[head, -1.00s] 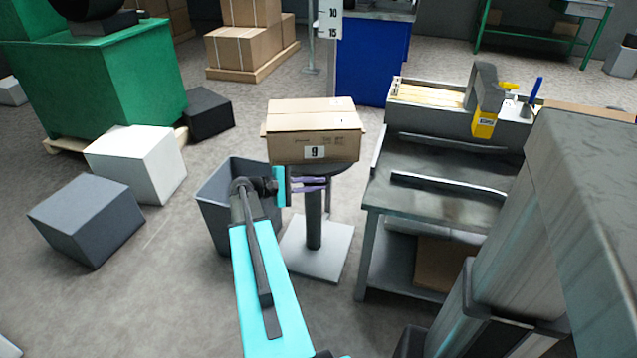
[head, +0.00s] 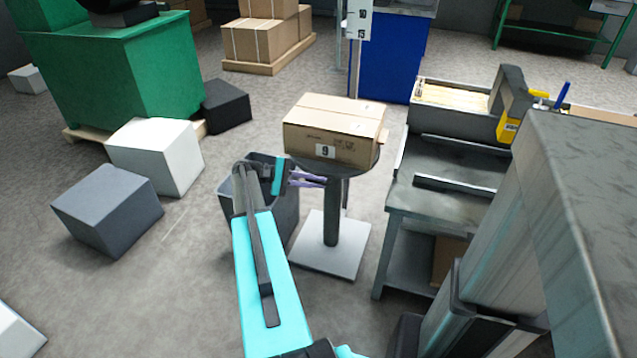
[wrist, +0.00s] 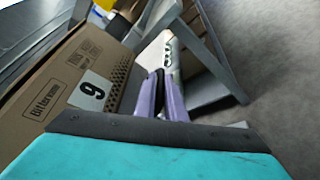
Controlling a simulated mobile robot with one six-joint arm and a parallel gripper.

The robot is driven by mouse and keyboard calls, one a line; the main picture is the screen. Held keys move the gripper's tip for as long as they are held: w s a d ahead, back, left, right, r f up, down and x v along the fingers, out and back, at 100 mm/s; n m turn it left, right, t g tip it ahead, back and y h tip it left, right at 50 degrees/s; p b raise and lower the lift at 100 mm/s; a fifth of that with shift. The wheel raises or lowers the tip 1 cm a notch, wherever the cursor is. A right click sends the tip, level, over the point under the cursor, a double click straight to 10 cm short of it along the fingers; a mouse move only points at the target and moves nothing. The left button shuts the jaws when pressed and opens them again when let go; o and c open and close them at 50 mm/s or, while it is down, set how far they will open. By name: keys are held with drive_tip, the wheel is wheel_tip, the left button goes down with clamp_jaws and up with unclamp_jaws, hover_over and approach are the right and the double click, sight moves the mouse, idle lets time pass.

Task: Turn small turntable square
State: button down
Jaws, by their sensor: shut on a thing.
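The small turntable (head: 372,163) is a dark round plate on a post above a pale square base. A cardboard carton (head: 335,130) marked 9 sits on it, its front at an angle to the nearby bench. My gripper (head: 324,181) is at the turntable's near left edge, just below the carton. In the wrist view the purple fingers (wrist: 163,98) are close together, shut on the turntable's edge, which they mostly hide. The carton (wrist: 50,85) is to their left in that view, close beside them.
A grey bench (head: 450,190) with raised rails stands right of the turntable. A dark bin (head: 275,215) is just left of the post, under my gripper. White (head: 155,155) and grey (head: 107,210) blocks lie on the floor at left, with clear floor in front.

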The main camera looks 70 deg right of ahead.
drive_tip(key=shift+s+f, duration=0.15)
drive_tip(key=shift+f, duration=0.05)
drive_tip(key=c, duration=1.8)
unclamp_jaws()
drive_tip(key=shift+d, duration=0.1)
drive_tip(key=shift+c, duration=0.2)
drive_tip(key=shift+r, duration=0.1)
